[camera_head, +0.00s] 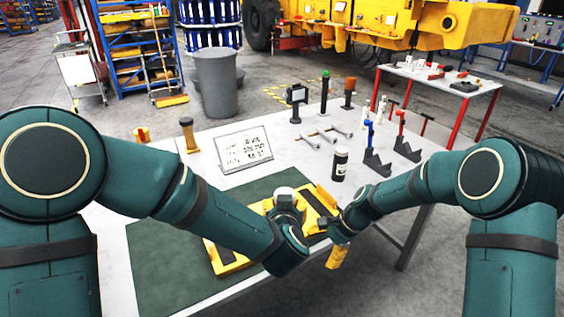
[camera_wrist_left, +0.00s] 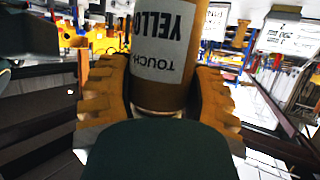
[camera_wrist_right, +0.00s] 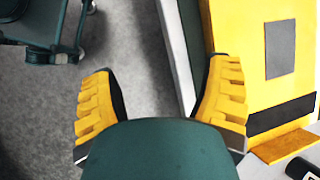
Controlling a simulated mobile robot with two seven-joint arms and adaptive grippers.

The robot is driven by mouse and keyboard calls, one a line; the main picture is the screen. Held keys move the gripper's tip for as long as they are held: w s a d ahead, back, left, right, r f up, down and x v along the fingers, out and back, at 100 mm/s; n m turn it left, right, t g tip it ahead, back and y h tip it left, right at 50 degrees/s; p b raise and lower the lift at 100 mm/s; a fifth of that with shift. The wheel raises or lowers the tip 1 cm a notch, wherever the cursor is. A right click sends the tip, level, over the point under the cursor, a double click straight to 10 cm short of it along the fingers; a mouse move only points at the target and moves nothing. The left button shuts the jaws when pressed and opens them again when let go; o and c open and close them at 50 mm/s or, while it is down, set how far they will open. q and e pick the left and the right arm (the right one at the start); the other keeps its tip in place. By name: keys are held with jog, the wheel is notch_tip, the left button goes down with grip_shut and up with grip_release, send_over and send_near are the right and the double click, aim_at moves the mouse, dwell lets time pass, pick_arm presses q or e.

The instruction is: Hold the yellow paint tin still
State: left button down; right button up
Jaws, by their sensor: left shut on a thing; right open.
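The paint tin (camera_wrist_left: 165,40) fills the upper middle of the left wrist view. It looks yellow-brown, with a white label whose upside-down letters read "TOUCH" and "YELLO". My left gripper (camera_wrist_left: 160,88) is shut on it, one orange finger at each side. In the head view my left forearm and wrist hide most of this grip, and I cannot make out the tin there. My right gripper (camera_head: 330,226) is open and empty beside the table's front edge. Its spread fingers also show in the right wrist view (camera_wrist_right: 158,100), with grey floor and the table edge between them.
A yellow casting (camera_head: 232,262) with dark strips lies on the green mat (camera_head: 150,265), under my left arm; it also shows in the right wrist view (camera_wrist_right: 238,30). A black bottle (camera_head: 340,166), a sign (camera_head: 243,150) and blue-handled and red-handled stands (camera_head: 375,162) occupy the table behind.

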jog(key=w+a+r+m+y, duration=0.1)
jog(key=w+r, duration=0.1)
jog(key=r, duration=0.5)
jog(key=w+a+r+m+y, duration=0.1)
jog(key=w+r+y, duration=0.15)
jog(key=r, duration=0.45)
notch_tip(320, 180, up, 14)
jog(key=f+n+h, duration=0.1)
jog(key=n+h, duration=0.6)
jog(key=h, duration=0.3)
send_over(281, 191)
jog(key=shift+s+d+r+y, duration=0.1)
jog(key=shift+s+r+y, duration=0.15)
jog(key=shift+s, duration=0.1)
jog(key=shift+f, duration=3.9)
jog(key=c, duration=1.3)
